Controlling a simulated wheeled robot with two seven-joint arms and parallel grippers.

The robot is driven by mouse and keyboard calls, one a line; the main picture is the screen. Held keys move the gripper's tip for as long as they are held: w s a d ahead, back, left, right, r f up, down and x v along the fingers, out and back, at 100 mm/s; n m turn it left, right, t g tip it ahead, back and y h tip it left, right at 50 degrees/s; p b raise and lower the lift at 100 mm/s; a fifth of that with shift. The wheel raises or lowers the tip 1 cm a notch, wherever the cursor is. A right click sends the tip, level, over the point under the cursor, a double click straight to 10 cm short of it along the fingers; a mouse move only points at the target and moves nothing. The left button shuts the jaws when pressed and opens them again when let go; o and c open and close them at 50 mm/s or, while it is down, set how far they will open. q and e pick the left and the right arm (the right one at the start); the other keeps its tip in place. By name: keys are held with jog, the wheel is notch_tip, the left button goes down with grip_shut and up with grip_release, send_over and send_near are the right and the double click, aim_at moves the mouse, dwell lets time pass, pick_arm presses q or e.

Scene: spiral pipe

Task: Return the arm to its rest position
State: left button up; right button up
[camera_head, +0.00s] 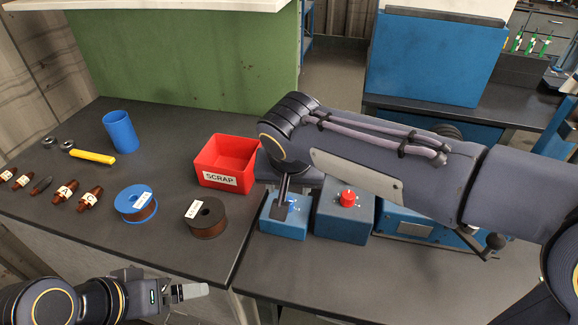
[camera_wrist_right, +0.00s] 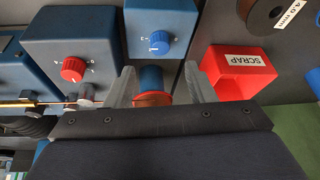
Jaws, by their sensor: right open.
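My right arm (camera_head: 390,165) reaches in from the right across the blue machine. Its gripper (camera_head: 284,195) points down by the small blue control box (camera_head: 285,222). In the right wrist view the gripper (camera_wrist_right: 160,72) is open. A blue cylinder (camera_wrist_right: 151,78) with an orange-brown band (camera_wrist_right: 152,99) shows between its fingers, with gaps on both sides; I cannot tell its depth. A thin reddish strand runs left from the band. My left gripper (camera_head: 187,292) is low at the left, over the front edge of the bench; its finger gap cannot be made out.
A red SCRAP bin (camera_head: 218,178) stands just left of the right gripper. A larger box with a red knob (camera_head: 347,198) stands right of it. Two spools (camera_head: 205,218) (camera_head: 136,203), a blue cup (camera_head: 121,131), a yellow-handled tool (camera_head: 92,156) and several brown fittings occupy the left bench.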

jog(key=s+d+r+y+p, duration=0.2)
jog(key=s+d+p, duration=0.3)
jog(key=d, duration=0.5)
jog(key=s+d+r+y+p, duration=0.1)
jog(key=s+d+r+p, duration=0.1)
jog(key=s+d, duration=0.65)
jog(key=s+d+t+p, duration=0.1)
jog(key=s+d+p, duration=0.1)
jog(key=s, duration=0.3)
jog(key=shift+s+d+f+m+p, duration=0.35)
jog(key=shift+d+m+p, duration=0.05)
jog(key=shift+p, duration=0.05)
